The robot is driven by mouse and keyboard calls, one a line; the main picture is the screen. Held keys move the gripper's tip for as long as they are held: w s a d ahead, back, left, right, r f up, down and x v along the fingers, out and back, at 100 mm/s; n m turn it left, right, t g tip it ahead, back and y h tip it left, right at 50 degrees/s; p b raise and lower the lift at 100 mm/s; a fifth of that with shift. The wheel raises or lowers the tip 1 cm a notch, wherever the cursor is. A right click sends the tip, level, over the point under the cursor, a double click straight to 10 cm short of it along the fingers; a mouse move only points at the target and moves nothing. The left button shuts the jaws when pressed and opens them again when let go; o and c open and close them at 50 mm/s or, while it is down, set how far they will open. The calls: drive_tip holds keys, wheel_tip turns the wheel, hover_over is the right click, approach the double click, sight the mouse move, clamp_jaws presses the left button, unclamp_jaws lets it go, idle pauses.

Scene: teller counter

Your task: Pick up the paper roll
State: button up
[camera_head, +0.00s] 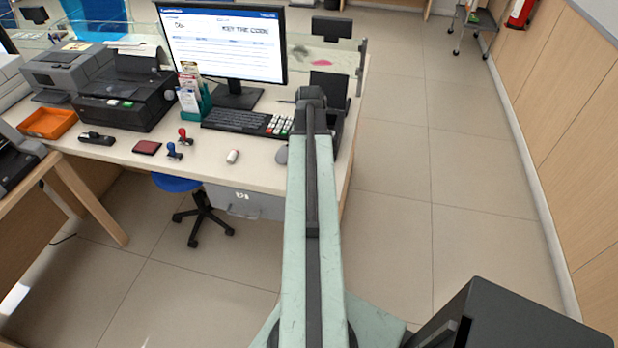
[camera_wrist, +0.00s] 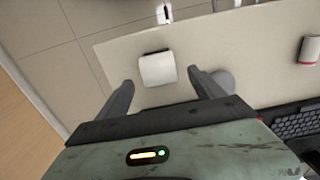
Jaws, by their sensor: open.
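The paper roll (camera_wrist: 158,69) is a white, short cylinder on the pale counter, seen in the wrist view near the counter's edge. My gripper (camera_wrist: 159,77) is open, with one dark finger on each side of the roll in the picture. A gap shows between the roll and each finger, and the gripper holds nothing. How far above the counter the fingertips are, I cannot tell. In the head view the roll is not visible; my arm covers that part of the counter, and my gripper cannot be made out there.
A grey mouse (camera_wrist: 223,82) lies close by the right finger. A white item with a red end (camera_head: 232,156), a keyboard (camera_head: 236,118), a card terminal (camera_head: 279,126), stamps (camera_head: 174,150) and a monitor (camera_head: 225,42) stand on the counter. Floor (camera_head: 390,210) right of the counter is clear.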

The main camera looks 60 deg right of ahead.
wheel_tip(320, 180, down, 4)
drive_tip(key=b, duration=0.3)
drive_tip(key=shift+s+f, duration=0.1)
drive_tip(key=shift+f, duration=0.15)
drive_tip(key=shift+r, duration=0.2)
drive_tip(key=c, duration=1.5)
wheel_tip(320, 180, up, 10)
drive_tip(key=p, duration=1)
drive_tip(key=shift+r, duration=0.2)
drive_tip(key=shift+f, duration=0.1)
drive_tip(key=shift+f, duration=0.1)
